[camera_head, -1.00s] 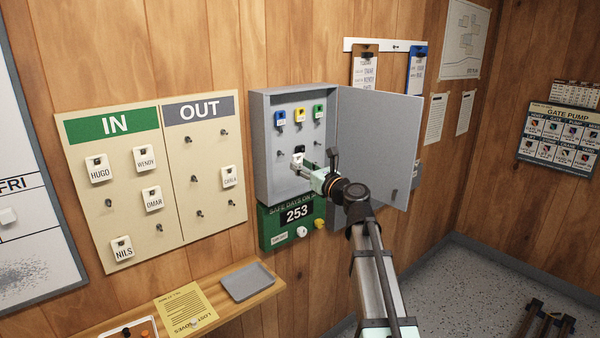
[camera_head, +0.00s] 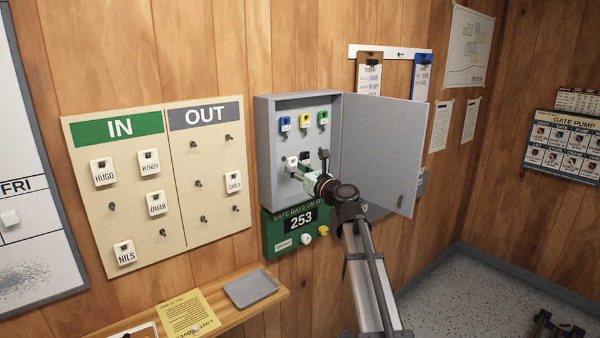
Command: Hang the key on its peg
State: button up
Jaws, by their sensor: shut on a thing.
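The key's white tag (camera_head: 292,163) is held at the tip of my gripper (camera_head: 299,169), inside the open grey key cabinet (camera_head: 265,150). My gripper is shut on it, in front of the cabinet's lower peg row, towards the left. The key's metal part is too small to make out. I cannot tell whether it touches a peg. The upper row holds a blue key tag (camera_head: 285,123), a yellow key tag (camera_head: 305,121) and a green key tag (camera_head: 323,118). My gripper and wrist hide part of the lower row.
The cabinet door (camera_head: 385,150) stands open to the right, close beside my arm. The IN/OUT board (camera_head: 185,225) with name tags hangs to the left. A green sign (camera_head: 275,238) is below the cabinet. A shelf (camera_head: 225,318) carries a grey tray (camera_head: 251,288) and yellow paper.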

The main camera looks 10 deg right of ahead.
jog(key=shift+x, duration=1.75)
jog(key=shift+f, duration=0.25)
jog(key=shift+f, duration=0.2)
jog(key=o, duration=1)
jog(key=shift+s+d, duration=0.1)
jog(key=shift+s, duration=0.05)
